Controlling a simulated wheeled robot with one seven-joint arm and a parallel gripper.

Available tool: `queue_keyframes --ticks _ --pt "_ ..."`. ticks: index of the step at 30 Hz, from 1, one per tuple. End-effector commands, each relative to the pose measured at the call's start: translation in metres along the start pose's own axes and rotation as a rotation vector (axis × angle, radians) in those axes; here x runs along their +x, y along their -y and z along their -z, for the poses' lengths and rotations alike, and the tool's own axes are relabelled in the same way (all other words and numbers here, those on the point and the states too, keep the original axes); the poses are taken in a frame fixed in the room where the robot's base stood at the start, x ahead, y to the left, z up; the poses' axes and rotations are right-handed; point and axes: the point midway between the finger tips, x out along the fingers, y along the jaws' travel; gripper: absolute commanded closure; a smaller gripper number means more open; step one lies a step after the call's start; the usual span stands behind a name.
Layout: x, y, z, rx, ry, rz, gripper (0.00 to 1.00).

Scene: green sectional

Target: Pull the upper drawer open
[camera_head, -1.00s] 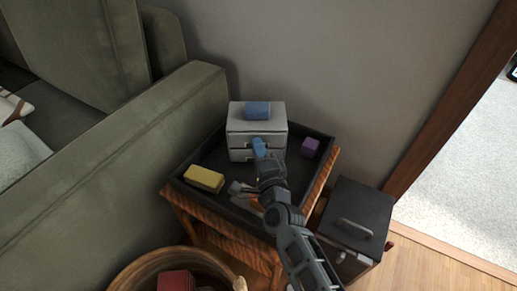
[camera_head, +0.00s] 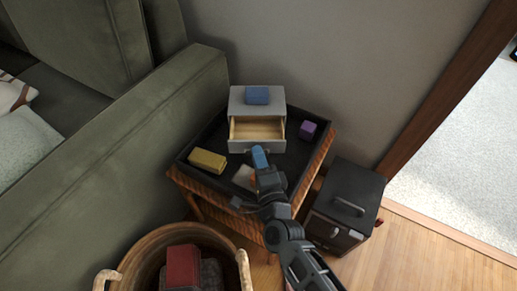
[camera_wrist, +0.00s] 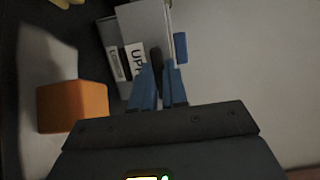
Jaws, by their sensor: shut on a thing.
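A small grey cabinet (camera_head: 279,98) stands in a black tray on a wooden side table. Its upper drawer (camera_head: 241,147) is pulled well out toward me, and its pale wooden inside looks empty. My gripper (camera_head: 260,155) is at the drawer front, its blue fingers shut on the dark handle. In the wrist view my gripper (camera_wrist: 161,88) has a finger on each side of the handle (camera_wrist: 156,60). Beside it is a label starting "UPP" (camera_wrist: 134,62). The lower drawer is mostly hidden in the head view.
A blue block (camera_head: 257,95) lies on the cabinet. The black tray (camera_head: 213,137) also holds a yellow block (camera_head: 207,161), a purple block (camera_head: 307,131) and an orange block (camera_wrist: 72,106). A basket (camera_head: 130,262), a dark box (camera_head: 345,205) and a green sofa (camera_head: 130,125) surround the table.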

Motion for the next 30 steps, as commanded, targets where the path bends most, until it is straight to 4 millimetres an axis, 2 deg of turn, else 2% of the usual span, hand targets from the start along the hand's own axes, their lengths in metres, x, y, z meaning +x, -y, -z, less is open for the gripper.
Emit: queue_keyframes --ticks 4,5,12,22,30 --pt "0.000 -0.001 0.000 0.000 0.000 -0.001 1.00" --pt "0.000 -0.001 0.000 0.000 0.000 -0.001 0.84" --pt "0.000 -0.001 0.000 0.000 0.000 -0.001 0.61" --pt "-0.005 0.000 0.001 0.000 0.000 -0.001 0.61" --pt "-0.046 0.000 0.001 -0.002 0.001 -0.003 0.61"
